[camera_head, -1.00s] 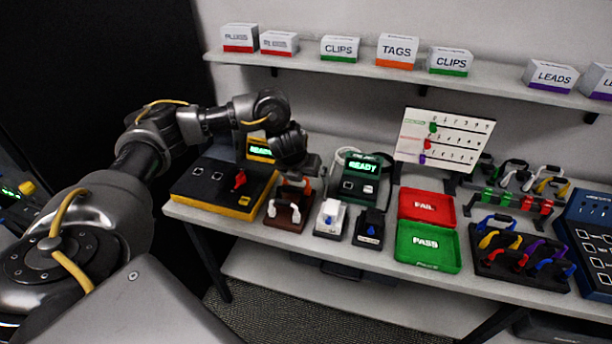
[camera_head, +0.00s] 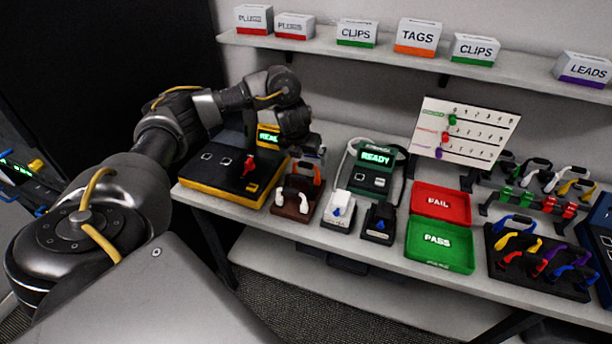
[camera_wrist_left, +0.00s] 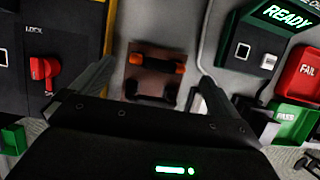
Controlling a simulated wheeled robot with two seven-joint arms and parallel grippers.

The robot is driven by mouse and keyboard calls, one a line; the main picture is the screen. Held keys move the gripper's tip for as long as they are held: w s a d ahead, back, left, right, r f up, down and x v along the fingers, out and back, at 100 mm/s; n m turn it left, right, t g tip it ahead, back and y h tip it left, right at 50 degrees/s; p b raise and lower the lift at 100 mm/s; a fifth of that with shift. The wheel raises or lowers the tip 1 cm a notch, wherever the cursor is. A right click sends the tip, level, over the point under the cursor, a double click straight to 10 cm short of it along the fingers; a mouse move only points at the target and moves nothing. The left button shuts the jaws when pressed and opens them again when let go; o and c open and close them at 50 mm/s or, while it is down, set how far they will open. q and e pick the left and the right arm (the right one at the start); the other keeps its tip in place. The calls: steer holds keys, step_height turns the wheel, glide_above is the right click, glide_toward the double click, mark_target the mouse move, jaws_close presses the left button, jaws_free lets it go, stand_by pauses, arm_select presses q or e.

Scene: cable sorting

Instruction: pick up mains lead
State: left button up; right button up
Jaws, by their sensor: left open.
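No lead is labelled, so I cannot tell which is the mains lead. A brown holder (camera_head: 291,207) on the bench carries an orange-ended lead (camera_head: 305,172) and a white-ended lead (camera_head: 303,197). In the left wrist view the brown holder (camera_wrist_left: 150,77) lies between my fingers, with a black and orange lead (camera_wrist_left: 157,59) across it and a dark lead below, partly hidden by my gripper. My left gripper (camera_head: 313,152) is open and empty, above and behind the holder. My right gripper is not in view.
A black and yellow tester (camera_head: 215,188) stands left of the holder. White and black blocks, a green READY unit (camera_head: 372,182), a red FAIL tray (camera_head: 440,203) and a green PASS tray (camera_head: 440,245) stand to the right. A shelf (camera_head: 390,62) runs above.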

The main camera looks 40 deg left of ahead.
mark_target(306, 163)
arm_select(q)
steer(key=x, duration=0.4)
steer(key=shift+s+f+b, duration=0.1)
steer(key=shift+f+b, duration=0.2)
steer(key=shift+b, duration=0.1)
steer(key=shift+f, duration=0.35)
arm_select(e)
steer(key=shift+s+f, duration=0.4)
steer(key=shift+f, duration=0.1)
arm_select(q)
steer(key=shift+r, duration=0.1)
steer(key=c, duration=1.1)
steer(key=shift+o, duration=0.2)
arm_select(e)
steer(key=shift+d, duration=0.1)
